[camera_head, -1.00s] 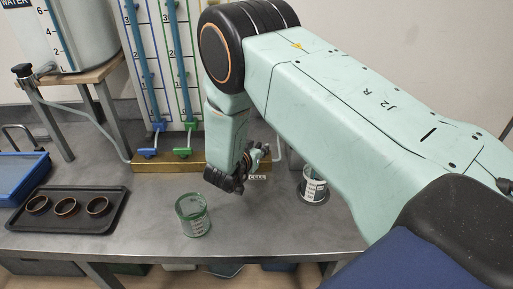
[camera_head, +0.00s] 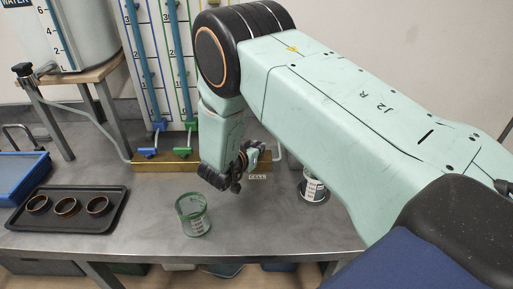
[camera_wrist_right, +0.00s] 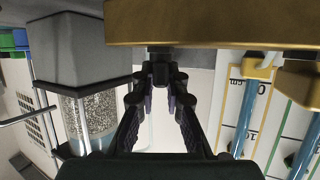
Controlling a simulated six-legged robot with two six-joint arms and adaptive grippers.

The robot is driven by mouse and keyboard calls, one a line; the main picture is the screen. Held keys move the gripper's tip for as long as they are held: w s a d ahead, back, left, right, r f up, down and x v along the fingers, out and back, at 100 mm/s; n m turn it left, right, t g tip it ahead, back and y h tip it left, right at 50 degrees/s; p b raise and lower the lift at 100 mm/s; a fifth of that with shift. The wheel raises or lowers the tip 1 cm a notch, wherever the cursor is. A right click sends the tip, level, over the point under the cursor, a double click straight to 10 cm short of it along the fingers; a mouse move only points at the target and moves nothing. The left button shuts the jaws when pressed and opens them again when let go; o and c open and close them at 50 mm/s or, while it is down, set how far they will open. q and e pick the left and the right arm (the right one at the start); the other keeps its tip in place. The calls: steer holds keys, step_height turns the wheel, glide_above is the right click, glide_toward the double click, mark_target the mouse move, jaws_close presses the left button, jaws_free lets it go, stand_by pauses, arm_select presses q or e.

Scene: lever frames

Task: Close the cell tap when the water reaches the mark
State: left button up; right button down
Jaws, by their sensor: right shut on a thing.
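My right gripper (camera_wrist_right: 162,82) is shut on a small dark tap handle (camera_wrist_right: 163,72) beside the brass bar (camera_wrist_right: 215,24) in the right wrist view. In the head view my right arm comes in from the right, and its gripper (camera_head: 240,168) is at the brass bar, next to a small lettered label (camera_head: 257,177). The gripper and arm hide the handle there. A clear cylinder with grey grains (camera_wrist_right: 92,115) shows left of my fingers in the wrist view. I cannot make out its water level or a mark.
A green glass beaker (camera_head: 194,215) stands on the bench below my gripper, and a white lettered cup (camera_head: 312,187) stands to the right. A black tray (camera_head: 68,222) with several rings is at left. A blue tap (camera_head: 148,151) and a green tap (camera_head: 182,153) sit on the bar.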

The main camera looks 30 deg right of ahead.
steer(key=shift+m+g+h, duration=0.5)
steer(key=shift+m+g, duration=0.4)
steer(key=c, duration=1.4)
jaws_free()
steer(key=v, duration=0.7)
steer(key=shift+a+r, duration=0.15)
steer(key=shift+a, duration=0.05)
